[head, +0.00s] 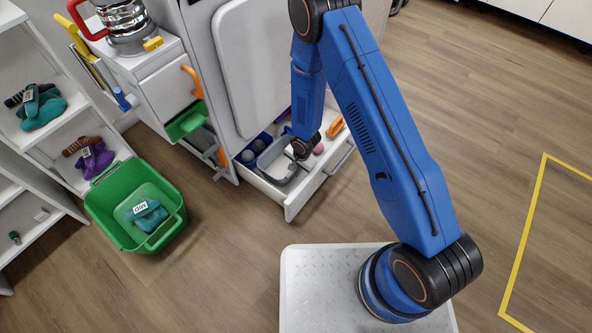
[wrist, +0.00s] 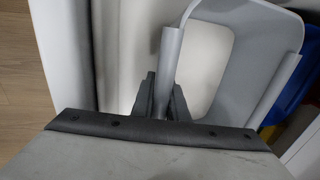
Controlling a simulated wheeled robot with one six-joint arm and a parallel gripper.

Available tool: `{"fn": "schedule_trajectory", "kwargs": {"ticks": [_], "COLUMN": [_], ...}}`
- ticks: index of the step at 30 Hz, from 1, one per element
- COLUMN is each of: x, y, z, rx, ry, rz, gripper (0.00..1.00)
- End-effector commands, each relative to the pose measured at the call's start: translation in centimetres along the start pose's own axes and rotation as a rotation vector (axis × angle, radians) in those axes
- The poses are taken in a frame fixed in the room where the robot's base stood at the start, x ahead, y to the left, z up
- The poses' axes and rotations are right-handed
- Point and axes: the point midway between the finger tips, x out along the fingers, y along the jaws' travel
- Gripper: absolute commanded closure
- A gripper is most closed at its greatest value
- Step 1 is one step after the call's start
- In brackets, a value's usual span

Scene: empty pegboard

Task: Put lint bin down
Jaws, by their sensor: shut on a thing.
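The lint bin is a grey open-topped bin (head: 283,176) at the open white drawer (head: 301,203) in the head view. In the wrist view the bin (wrist: 252,75) fills the upper right, with its pale inside facing the camera. My gripper (head: 297,156) is at the bin's right side. In the wrist view my gripper's dark fingers (wrist: 165,98) are closed on the near wall of the bin. Whether the bin's underside touches the drawer is hidden.
The drawer also holds blue containers with balls (head: 248,156), a pink ball (head: 318,149) and an orange item (head: 335,126). A green bin (head: 110,222) with a teal cloth item (head: 147,217) stands on the floor at left, before white shelves. Floor at right is clear.

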Motion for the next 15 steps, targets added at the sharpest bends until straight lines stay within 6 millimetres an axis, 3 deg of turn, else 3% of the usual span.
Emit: {"fn": "schedule_trajectory", "kwargs": {"ticks": [1,3,15], "x": [-0.02,-0.02,-0.43], "y": [-0.02,-0.01,-0.10], "z": [-0.01,0.00,0.00], "rx": [0.000,0.000,-0.001], "ry": [0.000,0.000,0.000], "rz": [0.000,0.000,-0.001], "gripper": [0.84,0.68,0.68]}}
